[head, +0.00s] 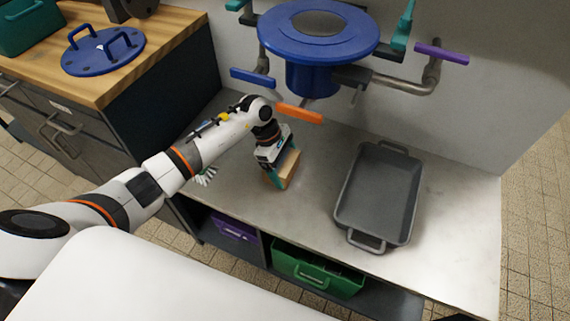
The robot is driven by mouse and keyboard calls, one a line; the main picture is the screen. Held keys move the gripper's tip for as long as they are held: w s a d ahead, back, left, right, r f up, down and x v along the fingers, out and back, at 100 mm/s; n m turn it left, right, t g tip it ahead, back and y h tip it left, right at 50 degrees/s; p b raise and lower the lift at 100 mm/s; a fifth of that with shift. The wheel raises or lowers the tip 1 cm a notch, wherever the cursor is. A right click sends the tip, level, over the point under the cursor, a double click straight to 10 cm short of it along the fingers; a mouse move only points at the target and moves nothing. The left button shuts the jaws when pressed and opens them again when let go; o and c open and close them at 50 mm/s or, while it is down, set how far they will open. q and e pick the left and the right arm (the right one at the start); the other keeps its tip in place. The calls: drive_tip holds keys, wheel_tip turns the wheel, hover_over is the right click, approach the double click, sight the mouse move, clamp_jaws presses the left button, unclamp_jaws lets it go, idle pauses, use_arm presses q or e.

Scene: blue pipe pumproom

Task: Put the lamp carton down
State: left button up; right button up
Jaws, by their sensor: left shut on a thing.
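The lamp carton (290,171) is a small tan box in the head view, near the middle of the pale worktop (311,217). My left gripper (279,175) reaches in from the left, pointing down, and is shut on the carton. The gripper's fingers hide part of the carton. I cannot tell whether the carton's underside touches the worktop. My right gripper is not in view.
A grey tray (343,207) with handles stands right of the carton. Blue pipework with a round flange (318,28) and coloured levers hangs above. A white and green glove-like item (205,177) lies left. Purple (233,228) and green (316,275) bins sit below. Worktop right of the tray is clear.

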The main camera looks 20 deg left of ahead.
use_arm(q)
drive_tip(key=o, duration=0.7)
drive_tip(key=shift+o, duration=0.2)
